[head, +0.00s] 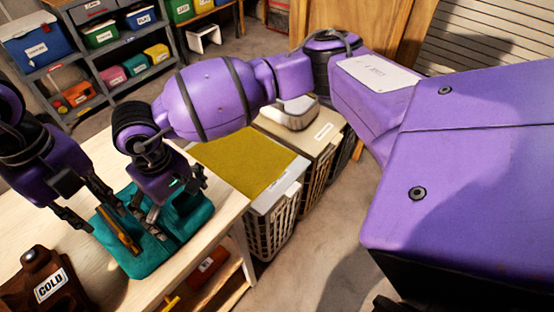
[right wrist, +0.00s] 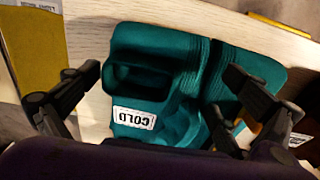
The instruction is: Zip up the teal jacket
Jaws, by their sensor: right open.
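The teal jacket (head: 185,232) lies folded on the pale wooden table, with a brown-gold strip (head: 118,232) along its left part. In the right wrist view the jacket (right wrist: 185,125) fills the middle and carries a white COLD label. My right gripper (head: 168,215) is over the jacket's middle, pointing down. Its fingers are spread wide with the jacket between and below them in the right wrist view (right wrist: 160,95). My left gripper (head: 97,213) is at the jacket's left edge, its fingers apart. Whether it touches the cloth is unclear. The zip pull cannot be made out.
Baskets, one topped with a yellow panel (head: 240,160), stand right of the table (head: 228,195). A shelf of coloured bins (head: 105,50) is at the back.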

